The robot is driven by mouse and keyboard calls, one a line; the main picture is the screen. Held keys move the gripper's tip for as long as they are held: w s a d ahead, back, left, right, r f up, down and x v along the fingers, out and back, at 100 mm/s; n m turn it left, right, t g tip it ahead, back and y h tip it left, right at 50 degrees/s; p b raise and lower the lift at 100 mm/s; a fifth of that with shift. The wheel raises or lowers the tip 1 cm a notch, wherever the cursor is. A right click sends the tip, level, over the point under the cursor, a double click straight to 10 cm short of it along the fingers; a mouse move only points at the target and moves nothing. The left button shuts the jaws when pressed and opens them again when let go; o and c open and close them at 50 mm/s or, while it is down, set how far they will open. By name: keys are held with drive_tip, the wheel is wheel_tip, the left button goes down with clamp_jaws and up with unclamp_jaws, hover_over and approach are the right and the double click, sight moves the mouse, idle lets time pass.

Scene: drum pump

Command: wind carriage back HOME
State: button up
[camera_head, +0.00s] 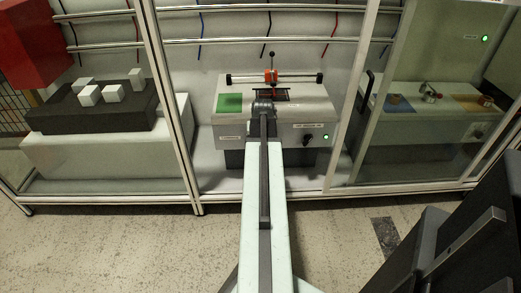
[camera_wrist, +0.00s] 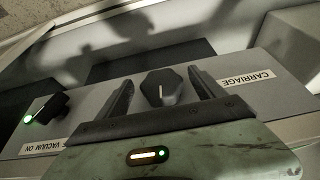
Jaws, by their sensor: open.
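The drum pump machine (camera_head: 290,112) stands behind the frame opening, with an orange carriage (camera_head: 271,76) near the middle of its rail (camera_head: 300,78). In the wrist view a dark carriage knob (camera_wrist: 163,88) with a pale pointer line sits on the front panel, beside the CARRIAGE label (camera_wrist: 247,78). My gripper (camera_wrist: 160,76) is open, one finger on each side of this knob. Narrow gaps show between knob and fingers; I cannot tell the depth. In the head view my gripper (camera_head: 263,106) and arm hide the knob. No HOME mark is readable.
The vacuum knob (camera_head: 307,140) with a lit green light (camera_head: 325,137) is on the same panel, right of my arm. A green pad (camera_head: 229,103) lies on the machine top. Frame posts (camera_head: 170,100) stand on both sides. White cubes (camera_head: 113,93) sit on a dark block at left.

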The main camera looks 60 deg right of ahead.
drive_tip(key=shift+w+d+f, duration=0.1)
drive_tip(key=shift+d+f, duration=0.05)
drive_tip(key=shift+f, duration=0.4)
drive_tip(key=shift+r, duration=0.15)
drive_tip(key=c, duration=1.2)
drive_tip(key=shift+c, duration=0.8)
